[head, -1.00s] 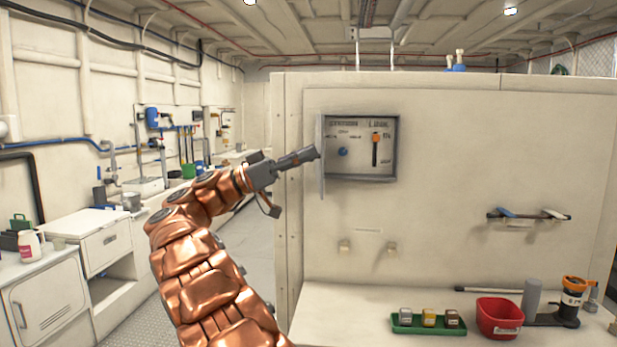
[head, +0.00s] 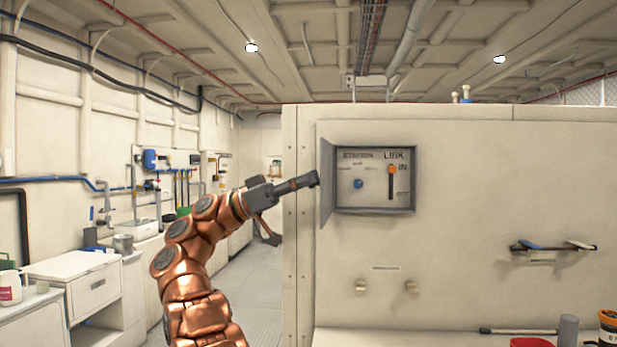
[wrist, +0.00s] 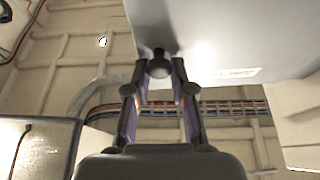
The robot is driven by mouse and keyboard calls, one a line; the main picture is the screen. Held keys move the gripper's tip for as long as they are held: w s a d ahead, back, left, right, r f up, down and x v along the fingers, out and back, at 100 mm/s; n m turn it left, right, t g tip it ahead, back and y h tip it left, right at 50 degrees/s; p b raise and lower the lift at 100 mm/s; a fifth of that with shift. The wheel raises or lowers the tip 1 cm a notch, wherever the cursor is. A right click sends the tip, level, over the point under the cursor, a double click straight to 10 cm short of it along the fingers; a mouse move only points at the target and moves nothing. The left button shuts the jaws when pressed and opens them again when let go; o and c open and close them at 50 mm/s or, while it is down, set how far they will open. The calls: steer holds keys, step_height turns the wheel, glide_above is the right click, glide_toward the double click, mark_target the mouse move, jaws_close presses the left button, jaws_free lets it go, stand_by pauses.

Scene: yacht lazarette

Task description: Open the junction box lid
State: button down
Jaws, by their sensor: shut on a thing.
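The grey junction box (head: 402,208) is on the pale panel in the head view. Its lid (head: 327,185) stands swung out at the box's left side, so the inside shows a blue round knob (head: 358,183) and an orange-topped lever (head: 391,180) beside the word IN. My gripper (head: 315,179) is at the lid's outer edge, left of the box. In the wrist view, my gripper (wrist: 159,74) is shut on a small dark round knob (wrist: 159,66) on the lid's pale face (wrist: 225,35).
Right of the box, a rack (head: 553,248) holds blue and white-handled items. Below is a bench with a red bin (head: 531,342), a grey cylinder (head: 568,329) and a dark rod (head: 515,331). Open floor (head: 258,290) lies left of the panel.

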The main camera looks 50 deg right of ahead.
steer(key=shift+w+f+g+y+p, duration=0.4)
steer(key=shift+w+f+y+p, duration=0.2)
steer(key=shift+y+p, duration=0.15)
steer(key=shift+a+f+m, duration=0.1)
steer(key=shift+a+m, duration=0.05)
steer(key=shift+m, duration=0.25)
steer(key=c, duration=1.2)
jaws_free()
steer(key=shift+o, duration=1)
steer(key=shift+r, duration=0.2)
steer(key=shift+s, duration=0.1)
